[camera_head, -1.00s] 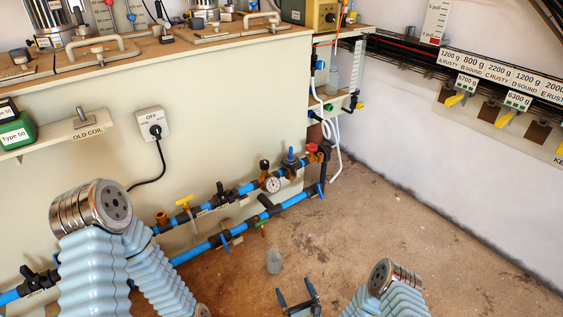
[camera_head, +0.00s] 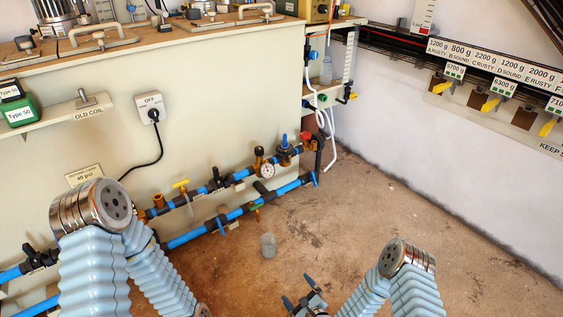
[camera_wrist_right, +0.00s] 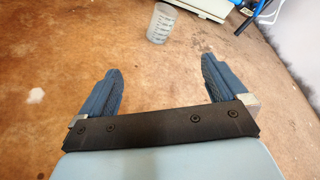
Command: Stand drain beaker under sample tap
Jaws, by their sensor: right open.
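A clear beaker (camera_head: 268,245) stands upright on the brown floor, in front of the blue pipes. It also shows at the top of the right wrist view (camera_wrist_right: 161,22). A small brass tap with a green handle (camera_head: 256,206) hangs from the lower blue pipe, behind the beaker and a little left; I cannot read a label marking it as the sample tap. My right gripper (camera_head: 300,292) is open and empty, short of the beaker, which lies ahead between the lines of its two fingers (camera_wrist_right: 161,66). My left arm shows at left, but its gripper is out of view.
Two blue pipes (camera_head: 192,233) with valves and a gauge (camera_head: 267,171) run along the cream bench front. White hoses (camera_head: 329,140) hang at the bench corner. The floor (camera_head: 385,215) right of the beaker is clear up to the white wall.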

